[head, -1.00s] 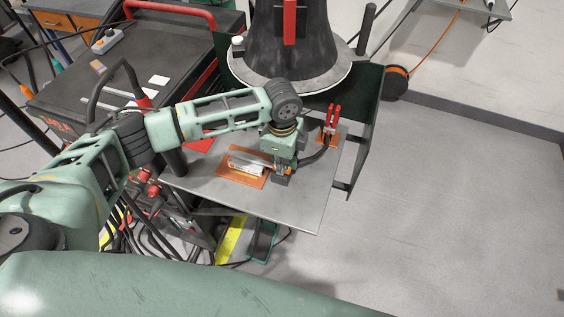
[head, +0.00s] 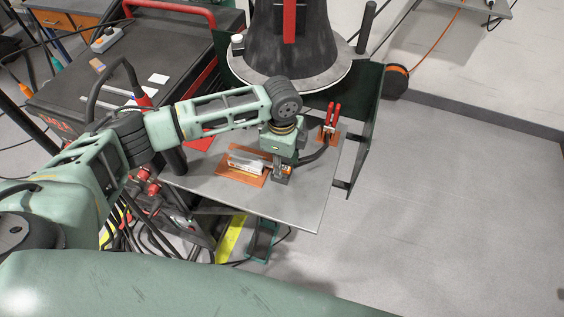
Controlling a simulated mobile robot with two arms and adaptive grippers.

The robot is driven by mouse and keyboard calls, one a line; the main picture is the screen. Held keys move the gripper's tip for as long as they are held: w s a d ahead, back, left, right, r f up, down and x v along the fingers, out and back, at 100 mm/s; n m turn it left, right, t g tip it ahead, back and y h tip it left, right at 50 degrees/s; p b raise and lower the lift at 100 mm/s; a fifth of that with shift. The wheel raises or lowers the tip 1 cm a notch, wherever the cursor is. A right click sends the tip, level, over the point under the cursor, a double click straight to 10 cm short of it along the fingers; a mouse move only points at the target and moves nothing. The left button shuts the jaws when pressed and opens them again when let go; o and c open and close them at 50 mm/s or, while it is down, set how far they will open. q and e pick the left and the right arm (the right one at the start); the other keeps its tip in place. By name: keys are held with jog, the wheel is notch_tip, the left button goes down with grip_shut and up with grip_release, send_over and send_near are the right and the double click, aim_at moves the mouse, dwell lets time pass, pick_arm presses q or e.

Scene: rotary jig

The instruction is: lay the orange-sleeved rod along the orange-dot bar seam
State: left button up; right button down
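My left gripper (head: 281,174) points down at the right end of a pale metal bar (head: 245,162) on an orange-brown plate (head: 232,176). The plate lies on the grey table of the jig. The fingertips are small and partly merge with the dark block below, so I cannot tell whether they are open or shut. I cannot make out the orange-sleeved rod or the orange dot as separate things at this size. My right gripper is not in view.
A red clamp (head: 331,118) stands on a small orange base behind and right of my gripper. A large dark cone (head: 290,40) on a round plate rises behind. The front of the grey table (head: 285,212) is clear. A dark upright panel (head: 365,130) bounds the right side.

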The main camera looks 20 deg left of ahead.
pick_arm(q)
notch_tip(320, 180, up, 12)
jog(key=shift+f, duration=0.25)
